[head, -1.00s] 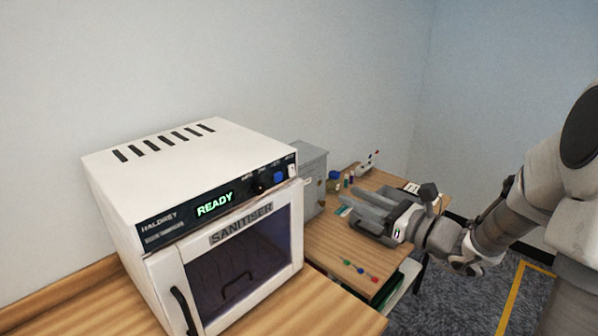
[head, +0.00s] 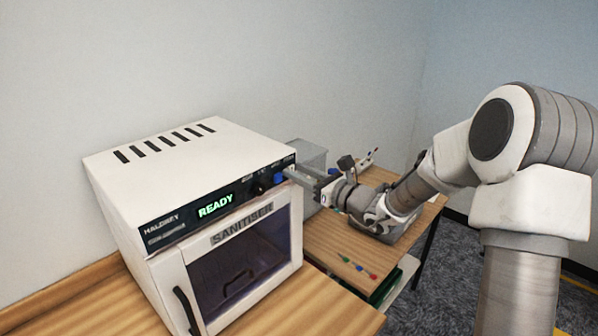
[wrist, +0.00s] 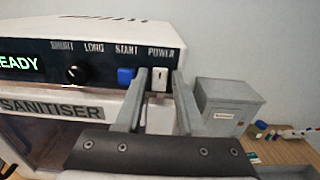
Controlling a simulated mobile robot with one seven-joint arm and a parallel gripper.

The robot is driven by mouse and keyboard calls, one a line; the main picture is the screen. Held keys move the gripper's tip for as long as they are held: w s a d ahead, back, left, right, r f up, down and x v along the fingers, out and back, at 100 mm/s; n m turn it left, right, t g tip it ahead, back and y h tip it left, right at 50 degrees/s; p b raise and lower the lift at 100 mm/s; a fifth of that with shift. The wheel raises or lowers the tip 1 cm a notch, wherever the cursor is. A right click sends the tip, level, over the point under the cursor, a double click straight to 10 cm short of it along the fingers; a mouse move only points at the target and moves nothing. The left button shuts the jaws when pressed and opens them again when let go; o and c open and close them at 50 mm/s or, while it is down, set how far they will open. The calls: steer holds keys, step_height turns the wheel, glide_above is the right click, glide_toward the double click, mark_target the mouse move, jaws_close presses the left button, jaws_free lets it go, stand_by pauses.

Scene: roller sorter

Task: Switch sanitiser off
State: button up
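The white sanitiser (head: 190,180) stands on the wooden counter with its display (head: 215,206) lit green, reading READY. The wrist view shows its panel with a black knob (wrist: 77,74), a blue START button (wrist: 126,75) and a white POWER switch (wrist: 160,78) at the right end. My gripper (head: 292,174) is at the right end of the panel. In the wrist view its two grey fingers are apart, one on each side of the POWER switch, with nothing held. I cannot tell whether the fingertips touch the panel. The switch is hidden in the head view.
A grey metal box (wrist: 228,108) stands just right of the sanitiser. A lower wooden table (head: 330,238) holds several small coloured items. The space in front of the sanitiser door (head: 240,265) is clear.

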jaws_close()
steer(key=f+t+y+b, duration=0.1)
steer(key=t+y+b, duration=0.1)
steer(key=b, duration=0.7)
steer(key=shift+f, duration=0.15)
steer(key=shift+t+y, duration=0.3)
